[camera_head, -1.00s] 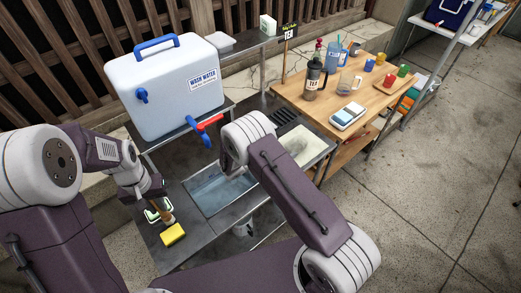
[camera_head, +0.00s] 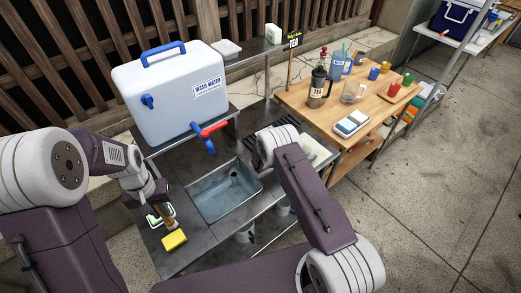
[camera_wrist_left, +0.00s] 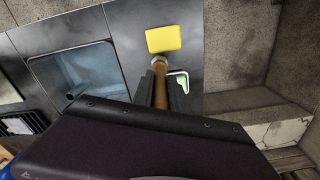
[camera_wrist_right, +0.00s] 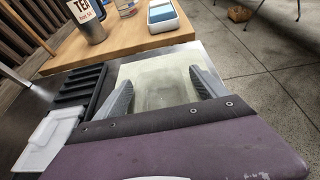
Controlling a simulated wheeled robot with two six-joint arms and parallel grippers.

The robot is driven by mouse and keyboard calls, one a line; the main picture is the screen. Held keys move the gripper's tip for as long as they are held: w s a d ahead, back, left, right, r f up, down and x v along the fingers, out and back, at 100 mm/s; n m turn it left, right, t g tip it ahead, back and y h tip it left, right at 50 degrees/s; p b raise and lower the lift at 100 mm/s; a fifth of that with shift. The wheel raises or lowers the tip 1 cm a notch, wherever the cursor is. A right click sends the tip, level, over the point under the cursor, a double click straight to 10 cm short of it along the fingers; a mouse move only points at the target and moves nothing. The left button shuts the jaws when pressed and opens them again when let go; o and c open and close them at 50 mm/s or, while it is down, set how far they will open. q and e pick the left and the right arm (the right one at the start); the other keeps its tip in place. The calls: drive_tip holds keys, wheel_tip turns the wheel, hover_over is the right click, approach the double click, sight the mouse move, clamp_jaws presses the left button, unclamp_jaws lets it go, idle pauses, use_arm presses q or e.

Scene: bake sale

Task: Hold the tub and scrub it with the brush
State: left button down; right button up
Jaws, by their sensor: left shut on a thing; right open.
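My left gripper (camera_wrist_left: 160,92) is shut on the wooden handle of the brush (camera_wrist_left: 160,72), low over the left part of the metal counter. The handle also shows in the head view (camera_head: 171,222); the bristles cannot be made out. A pale, see-through tub with a dull film (camera_wrist_right: 150,72) sits on the right part of the counter, partly hidden behind my right arm in the head view (camera_head: 318,151). My right gripper (camera_wrist_right: 162,84) is open, with one finger toward each side of the tub. I cannot tell whether the fingers touch it.
A yellow sponge (camera_head: 174,239) lies beside the brush, near a green-and-white holder (camera_head: 155,219). The sink basin (camera_head: 225,193) lies between the arms. A wash water cooler (camera_head: 170,98) with a tap (camera_head: 212,130) stands behind. A wooden table (camera_head: 290,96) with drinkware is at right.

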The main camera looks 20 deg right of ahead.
drive_tip(key=shift+w+d+f, duration=0.15)
drive_tip(key=shift+d, duration=0.2)
drive_tip(key=c, duration=1.5)
